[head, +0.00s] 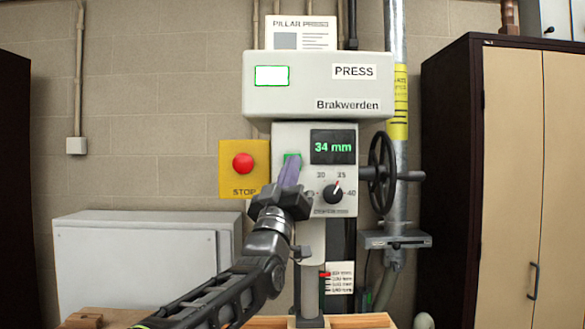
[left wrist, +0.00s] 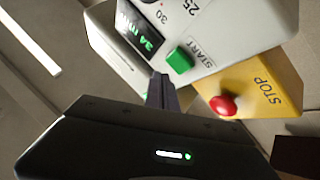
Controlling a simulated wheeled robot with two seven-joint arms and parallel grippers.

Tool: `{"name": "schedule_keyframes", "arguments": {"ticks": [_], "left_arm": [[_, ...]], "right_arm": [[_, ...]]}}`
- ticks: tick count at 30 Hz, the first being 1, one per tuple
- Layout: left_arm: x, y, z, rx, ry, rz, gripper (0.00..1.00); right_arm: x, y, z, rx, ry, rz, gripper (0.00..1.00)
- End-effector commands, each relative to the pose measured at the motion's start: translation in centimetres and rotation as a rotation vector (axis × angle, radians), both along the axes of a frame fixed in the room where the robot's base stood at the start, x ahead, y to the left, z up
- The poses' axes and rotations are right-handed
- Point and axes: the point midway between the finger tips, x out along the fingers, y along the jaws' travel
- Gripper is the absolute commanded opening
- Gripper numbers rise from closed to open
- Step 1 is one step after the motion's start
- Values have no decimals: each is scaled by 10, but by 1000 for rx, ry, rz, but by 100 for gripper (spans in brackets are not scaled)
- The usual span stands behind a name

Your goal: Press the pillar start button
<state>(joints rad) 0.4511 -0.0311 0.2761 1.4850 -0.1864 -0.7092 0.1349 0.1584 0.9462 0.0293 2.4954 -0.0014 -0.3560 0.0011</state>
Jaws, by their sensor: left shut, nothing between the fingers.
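The pillar press (head: 318,84) stands upright against the wall. Its green START button (left wrist: 180,60) is a raised square block on the front panel, beside the 34 mm display (head: 333,146). In the head view my left gripper (head: 290,170) covers most of the button. The gripper is shut and empty, its fingers pointing at the panel. In the left wrist view the fingertips (left wrist: 160,86) show beside the button, a little to its lower left. I cannot tell whether they touch the panel. My right gripper is not in view.
A red STOP button (head: 243,163) on a yellow plate (head: 230,184) sits just left of the panel. A dial (head: 333,192) and a black handwheel (head: 382,173) are to the right. A grey cabinet (head: 135,255) stands left, a tall cupboard (head: 510,150) right.

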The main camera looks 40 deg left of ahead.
Motion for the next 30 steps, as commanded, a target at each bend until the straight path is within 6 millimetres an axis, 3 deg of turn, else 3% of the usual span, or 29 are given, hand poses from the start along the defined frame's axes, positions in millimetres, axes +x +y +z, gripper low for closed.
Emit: {"name": "schedule_keyframes", "arguments": {"ticks": [3,10,30], "left_arm": [[-11,-8,-5,1,-2,-2,0],[-27,-21,-3,1,-1,0,0],[-30,-23,-1,0,0,0,0]], "right_arm": [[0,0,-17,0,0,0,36],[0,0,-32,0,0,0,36],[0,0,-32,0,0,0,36]]}}
